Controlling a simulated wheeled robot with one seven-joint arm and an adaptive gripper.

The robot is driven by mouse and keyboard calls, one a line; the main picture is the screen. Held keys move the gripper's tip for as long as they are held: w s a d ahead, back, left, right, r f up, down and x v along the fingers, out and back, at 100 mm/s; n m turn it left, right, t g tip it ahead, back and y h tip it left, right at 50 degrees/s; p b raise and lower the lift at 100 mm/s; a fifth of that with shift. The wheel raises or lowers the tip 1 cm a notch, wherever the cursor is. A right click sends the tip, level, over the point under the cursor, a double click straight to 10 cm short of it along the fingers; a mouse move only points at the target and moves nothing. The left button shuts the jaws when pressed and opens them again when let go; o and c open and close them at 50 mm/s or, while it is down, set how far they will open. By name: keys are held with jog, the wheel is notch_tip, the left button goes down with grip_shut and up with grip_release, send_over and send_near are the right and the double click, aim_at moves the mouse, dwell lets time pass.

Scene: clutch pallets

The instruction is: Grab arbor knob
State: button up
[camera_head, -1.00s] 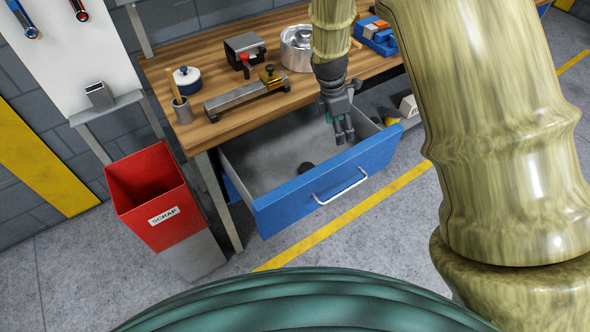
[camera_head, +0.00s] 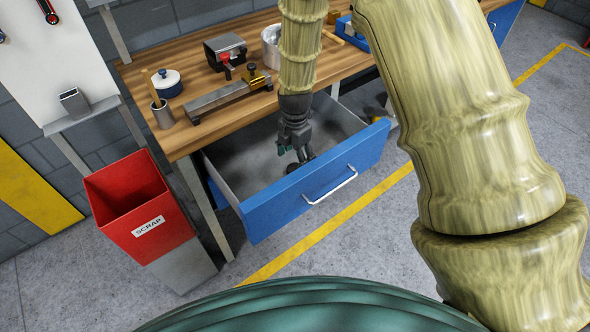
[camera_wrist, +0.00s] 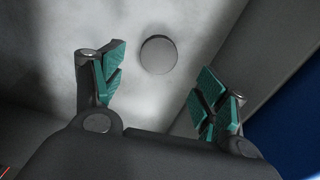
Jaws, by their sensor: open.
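In the head view my gripper (camera_head: 297,158) points down inside the drawer, close to the knob (camera_head: 292,168), which is partly hidden behind the fingers. I cannot tell the exact gap between them.
The drawer's front panel (camera_head: 350,172) and side walls stand close around my gripper. Above is the wooden bench (camera_head: 200,75) with a vise (camera_head: 225,52), a metal bar fixture (camera_head: 230,98) and a lidded pot (camera_head: 167,83). A red scrap bin (camera_head: 140,205) stands left.

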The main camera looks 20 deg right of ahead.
aim_at(295, 167)
jog(key=shift+w+d+f+p, duration=0.1)
jog(key=shift+f+p, duration=0.25)
jog(key=shift+f, duration=1.1)
jog(key=shift+w+d+f+p, duration=0.1)
jog(key=shift+f+p, duration=0.2)
jog(key=shift+f, duration=1.15)
jog(key=c, duration=1.1)
